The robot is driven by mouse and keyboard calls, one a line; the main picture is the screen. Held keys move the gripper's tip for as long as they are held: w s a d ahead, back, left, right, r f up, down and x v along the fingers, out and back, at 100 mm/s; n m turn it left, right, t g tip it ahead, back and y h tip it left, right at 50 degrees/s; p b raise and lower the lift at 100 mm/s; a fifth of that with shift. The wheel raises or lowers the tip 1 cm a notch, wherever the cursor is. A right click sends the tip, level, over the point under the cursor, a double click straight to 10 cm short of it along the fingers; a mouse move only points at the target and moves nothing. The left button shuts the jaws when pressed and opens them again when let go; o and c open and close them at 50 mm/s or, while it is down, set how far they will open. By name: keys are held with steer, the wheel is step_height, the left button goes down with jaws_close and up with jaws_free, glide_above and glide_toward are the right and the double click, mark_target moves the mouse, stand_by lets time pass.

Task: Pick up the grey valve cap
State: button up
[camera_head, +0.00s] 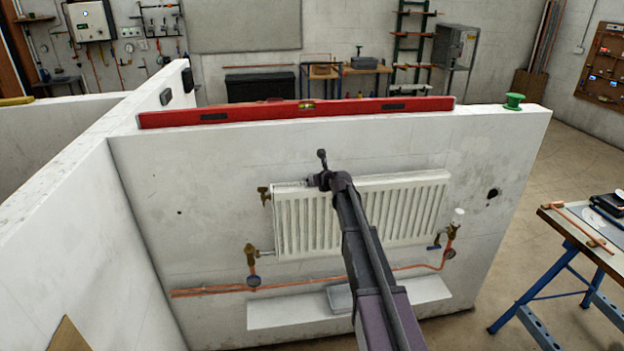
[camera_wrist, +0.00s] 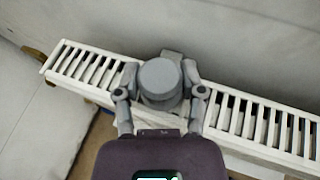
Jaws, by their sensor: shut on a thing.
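The grey valve cap (camera_wrist: 161,84) is a round, flat-topped grey piece between the two fingers of my gripper (camera_wrist: 161,76) in the wrist view. The fingers are shut on its left and right sides. In that view the cap shows over the white radiator's top grille (camera_wrist: 255,122); whether it touches the grille cannot be told. In the head view my arm reaches over the radiator (camera_head: 405,212), with its end near the top left part. The cap cannot be made out clearly there.
The radiator hangs on a white bay wall (camera_head: 200,190) with brass valves (camera_head: 252,255) and copper pipe (camera_head: 215,290) below. A red spirit level (camera_head: 290,112) and green object (camera_head: 513,101) lie on the wall top. A workbench (camera_head: 580,240) stands at right.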

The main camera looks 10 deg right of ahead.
steer(key=shift+r+p, duration=1.55)
steer(key=shift+r, duration=0.1)
steer(key=s+d+r+p, duration=0.1)
steer(key=s+d, duration=0.2)
steer(key=s, duration=1.2)
steer(key=shift+s+r, duration=0.2)
steer(key=shift+s, duration=0.2)
steer(key=shift+f, duration=0.15)
step_height(320, 180, down, 7)
steer(key=b, duration=0.7)
steer(key=shift+a, duration=0.1)
